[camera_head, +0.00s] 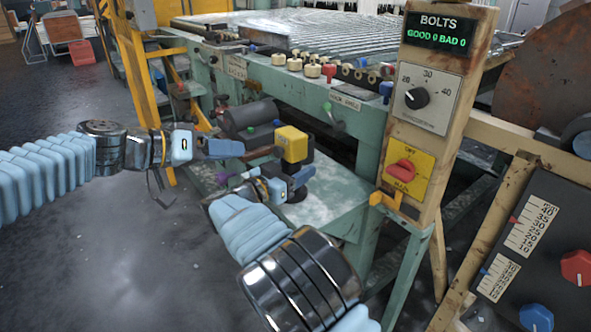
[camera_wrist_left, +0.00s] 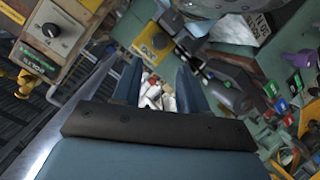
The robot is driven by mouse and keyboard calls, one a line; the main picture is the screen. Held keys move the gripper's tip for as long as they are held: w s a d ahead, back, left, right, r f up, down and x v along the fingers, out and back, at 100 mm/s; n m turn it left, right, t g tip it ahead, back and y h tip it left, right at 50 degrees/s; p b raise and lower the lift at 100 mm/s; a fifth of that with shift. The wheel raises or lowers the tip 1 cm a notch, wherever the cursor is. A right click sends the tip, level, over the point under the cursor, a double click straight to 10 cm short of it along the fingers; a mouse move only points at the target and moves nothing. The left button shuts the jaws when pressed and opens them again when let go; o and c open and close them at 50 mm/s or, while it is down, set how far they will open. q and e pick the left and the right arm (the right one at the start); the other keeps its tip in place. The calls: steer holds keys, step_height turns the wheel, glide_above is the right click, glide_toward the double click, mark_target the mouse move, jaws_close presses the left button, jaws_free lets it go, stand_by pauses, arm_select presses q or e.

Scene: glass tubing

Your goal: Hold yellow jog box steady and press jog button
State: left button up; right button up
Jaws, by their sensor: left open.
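The yellow jog box (camera_head: 292,143) sits on top of a dark block near the middle of the head view. My left gripper (camera_head: 236,149) is to its left, with its fingers pointing at it and a gap between them. The two blue fingers (camera_wrist_left: 158,88) are spread and empty in the left wrist view. I cannot make out the jog button.
A wooden post (camera_head: 444,80) carries a BOLTS display, a dial and a yellow panel (camera_head: 407,172) with a red switch, right of the box. A green bench top (camera_head: 335,195) lies below it. A dark motor-like cylinder (camera_head: 248,116) stands close behind my left gripper.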

steer(key=c, duration=0.7)
arm_select(q)
jaws_close()
stand_by(1.1)
